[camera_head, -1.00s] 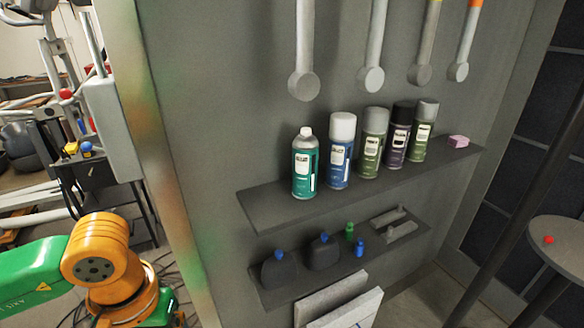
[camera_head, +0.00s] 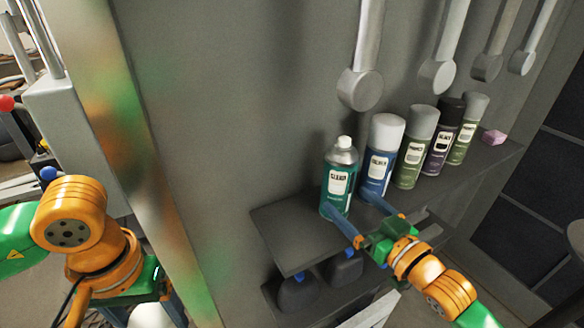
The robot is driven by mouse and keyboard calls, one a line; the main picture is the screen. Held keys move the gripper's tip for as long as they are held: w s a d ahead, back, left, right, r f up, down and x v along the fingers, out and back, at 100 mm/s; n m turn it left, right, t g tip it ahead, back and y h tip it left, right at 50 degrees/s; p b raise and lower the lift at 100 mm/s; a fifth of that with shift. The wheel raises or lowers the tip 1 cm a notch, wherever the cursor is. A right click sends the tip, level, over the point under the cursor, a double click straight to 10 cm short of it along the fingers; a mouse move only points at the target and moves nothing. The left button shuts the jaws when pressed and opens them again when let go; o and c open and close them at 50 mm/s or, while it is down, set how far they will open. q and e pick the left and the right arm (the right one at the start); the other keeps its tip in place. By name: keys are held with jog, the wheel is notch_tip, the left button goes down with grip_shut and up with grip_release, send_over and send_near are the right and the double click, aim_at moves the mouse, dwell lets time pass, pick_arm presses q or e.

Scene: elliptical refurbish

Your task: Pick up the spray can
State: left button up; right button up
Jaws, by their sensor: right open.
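Several spray cans stand upright in a row on the upper grey shelf (camera_head: 290,240): a teal can labelled CLEAR (camera_head: 340,180), a blue one with a white cap (camera_head: 381,160), then an olive one (camera_head: 416,148), a dark one (camera_head: 443,140) and a green one (camera_head: 468,130). My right gripper (camera_head: 348,199) is open at the shelf's front edge, its blue fingers pointing at the teal can. One finger is by the can's lower left, the other between it and the blue can. Whether they touch is unclear. My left gripper (camera_head: 172,300) is low at the left, partly cut off.
A lower shelf with dark blue-capped bottles (camera_head: 297,293) is partly hidden behind my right arm. Large grey tools (camera_head: 361,90) hang on the wall above the cans. A pink block (camera_head: 494,137) sits at the shelf's right end. A wall edge stands near my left arm.

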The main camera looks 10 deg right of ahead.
aim_at(329, 181)
jog(key=shift+w+r+p, duration=0.3)
jog(key=shift+r+p, duration=0.2)
jog(key=shift+r, duration=0.2)
pick_arm(q)
jog(key=s+r, duration=0.1)
jog(key=s+d+r, duration=0.1)
jog(key=s, duration=0.1)
jog(key=shift+r, duration=0.25)
pick_arm(e)
jog(key=shift+w+a+f, duration=0.1)
jog(key=shift+w+a, duration=0.05)
jog(key=shift+w, duration=0.15)
pick_arm(q)
jog(key=shift+w+a+r+p, duration=0.2)
jog(key=shift+w+r+p, duration=0.45)
jog(key=shift+p, duration=0.35)
pick_arm(e)
jog(key=x, duration=0.6)
jog(key=shift+w+a+f, duration=0.2)
jog(key=shift+a, duration=0.1)
pick_arm(q)
jog(key=shift+s+r, duration=0.1)
jog(key=shift+s, duration=0.1)
jog(key=shift+s+d, duration=0.1)
jog(key=shift+s, duration=0.05)
pick_arm(e)
jog(key=shift+s, duration=0.15)
